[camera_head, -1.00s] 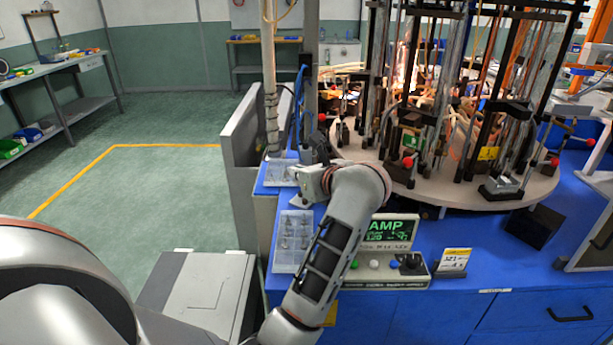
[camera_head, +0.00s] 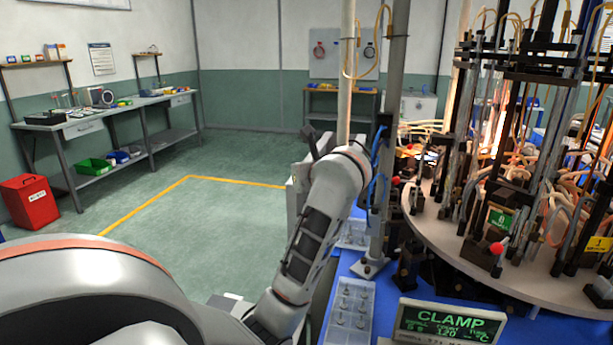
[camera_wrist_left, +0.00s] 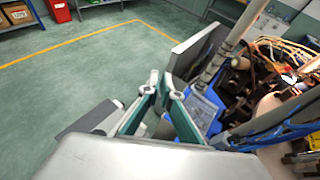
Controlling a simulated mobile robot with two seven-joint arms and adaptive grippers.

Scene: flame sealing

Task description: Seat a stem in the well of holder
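My left gripper (camera_head: 310,142) is raised near the grey panel left of the blue bench, its fingers mostly turned away in the head view. In the left wrist view, its two green-padded fingers (camera_wrist_left: 162,85) stand apart with nothing seen between them. A clear tray (camera_head: 350,312) with several small upright metal pieces, possibly stems, sits on the bench below the arm. Tall black clamp holders (camera_head: 478,240) with red knobs stand on the round turntable (camera_head: 500,272) at right. I cannot make out a well or which holder is meant. My right gripper is not in view.
A display reading CLAMP (camera_head: 450,322) stands at the bench front. A grey post (camera_head: 395,120) and a pale pole (camera_head: 347,70) rise beside my left gripper. A second tray (camera_head: 353,235) lies behind the arm. The green floor (camera_head: 220,230) at left is open.

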